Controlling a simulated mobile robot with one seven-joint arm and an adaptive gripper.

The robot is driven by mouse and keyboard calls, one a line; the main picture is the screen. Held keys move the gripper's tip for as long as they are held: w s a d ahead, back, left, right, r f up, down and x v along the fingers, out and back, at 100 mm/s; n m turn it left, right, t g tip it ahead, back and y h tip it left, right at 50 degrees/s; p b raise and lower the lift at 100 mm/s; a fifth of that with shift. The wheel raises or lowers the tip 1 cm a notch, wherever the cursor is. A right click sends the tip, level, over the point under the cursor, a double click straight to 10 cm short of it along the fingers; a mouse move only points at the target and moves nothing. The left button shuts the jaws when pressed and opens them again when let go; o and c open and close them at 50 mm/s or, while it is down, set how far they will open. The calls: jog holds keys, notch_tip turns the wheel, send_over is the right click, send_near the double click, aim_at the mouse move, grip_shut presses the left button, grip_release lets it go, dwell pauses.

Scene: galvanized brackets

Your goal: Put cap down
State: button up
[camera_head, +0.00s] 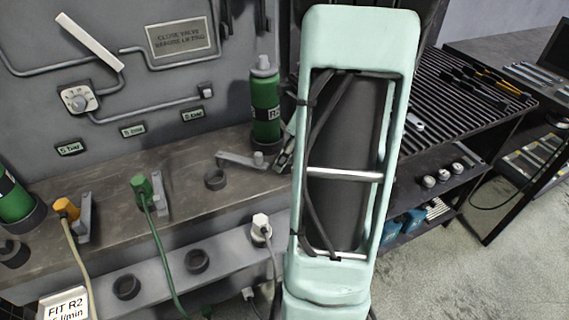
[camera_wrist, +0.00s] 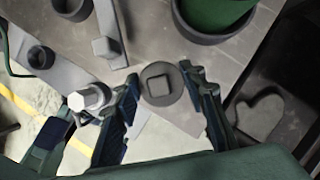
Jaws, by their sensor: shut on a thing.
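The cap (camera_wrist: 161,84), a dark grey round disc with a raised square in its middle, sits between my fingertips in the wrist view. My gripper (camera_wrist: 160,78) is shut on it, one finger on each side, above the grey bench top (camera_wrist: 150,35). Whether the cap touches the bench is unclear. In the head view my gripper (camera_head: 285,153) shows only partly at the left edge of my arm, and the cap is hidden there.
A green bottle (camera_head: 265,105) stands in a holder close behind my gripper. A grey bracket (camera_head: 240,160) and an empty ring (camera_head: 215,178) are to its left. A white hex fitting (camera_head: 261,226) is on the lower front ledge. Green and orange hose fittings stand farther left.

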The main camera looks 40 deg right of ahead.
jog(key=shift+f, duration=0.45)
jog(key=shift+f, duration=0.1)
jog(key=shift+f, duration=0.15)
jog(key=o, duration=1.1)
jog(key=p+v, duration=0.2)
jog(key=v, duration=1)
jog(key=shift+r+p, duration=0.25)
jog(key=shift+p, duration=0.05)
